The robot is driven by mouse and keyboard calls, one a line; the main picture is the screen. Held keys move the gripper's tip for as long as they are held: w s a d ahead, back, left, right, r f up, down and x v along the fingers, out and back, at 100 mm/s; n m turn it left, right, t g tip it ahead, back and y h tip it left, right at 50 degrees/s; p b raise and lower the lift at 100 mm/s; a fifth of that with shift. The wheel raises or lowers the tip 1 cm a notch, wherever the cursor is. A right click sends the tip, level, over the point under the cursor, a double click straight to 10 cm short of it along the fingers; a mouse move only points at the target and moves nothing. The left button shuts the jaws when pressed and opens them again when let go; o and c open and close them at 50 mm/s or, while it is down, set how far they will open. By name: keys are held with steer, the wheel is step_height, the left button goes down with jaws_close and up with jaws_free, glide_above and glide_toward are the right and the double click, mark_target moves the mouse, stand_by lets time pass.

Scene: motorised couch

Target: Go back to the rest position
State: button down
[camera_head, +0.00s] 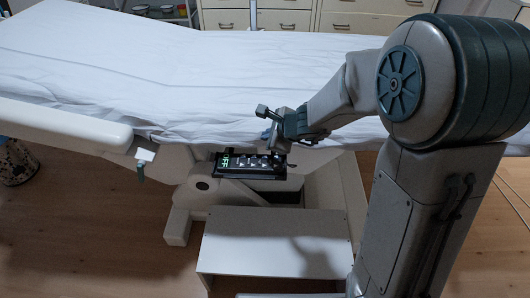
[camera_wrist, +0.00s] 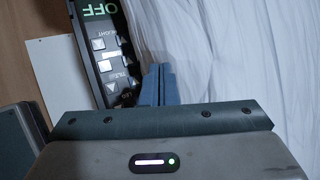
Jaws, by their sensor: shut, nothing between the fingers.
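My gripper (camera_wrist: 157,85) is shut and empty, with its blue-grey fingers together in the wrist view. In the head view my gripper (camera_head: 267,134) is at the couch's near edge, just above the control panel. The control panel (camera_head: 252,168) is a black box with several light buttons and a green display, fixed at the couch's side. In the wrist view the panel (camera_wrist: 107,50) shows "OFF" in green and arrow buttons, left of my fingers. I cannot tell whether the fingers touch it. The couch (camera_head: 180,70) has a white sheet over it.
A white step (camera_head: 270,243) stands on the wooden floor below the panel. A white side rail (camera_head: 60,122) with a small lever (camera_head: 143,160) is at the left. A patterned bin (camera_head: 15,162) stands at the far left. Drawer cabinets (camera_head: 350,18) stand behind the couch. Floor at the lower left is clear.

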stand_by(0.3)
steer(key=s+d+r+n+g+p, duration=0.1)
steer(key=s+r+n+p, duration=0.45)
steer(key=r, duration=0.25)
steer(key=s+d+r+n+g+p, duration=0.1)
steer(key=s+d+r+n+p, duration=0.1)
steer(key=s+r+n+p, duration=0.5)
steer(key=s+d+r+n+g+h+p, duration=0.2)
steer(key=s+d+r+n+h+p, duration=0.4)
steer(key=s+d+r, duration=0.4)
steer(key=shift+s+d+r+p, duration=0.25)
steer(key=shift+s+d+p, duration=0.05)
steer(key=shift+s+d, duration=0.65)
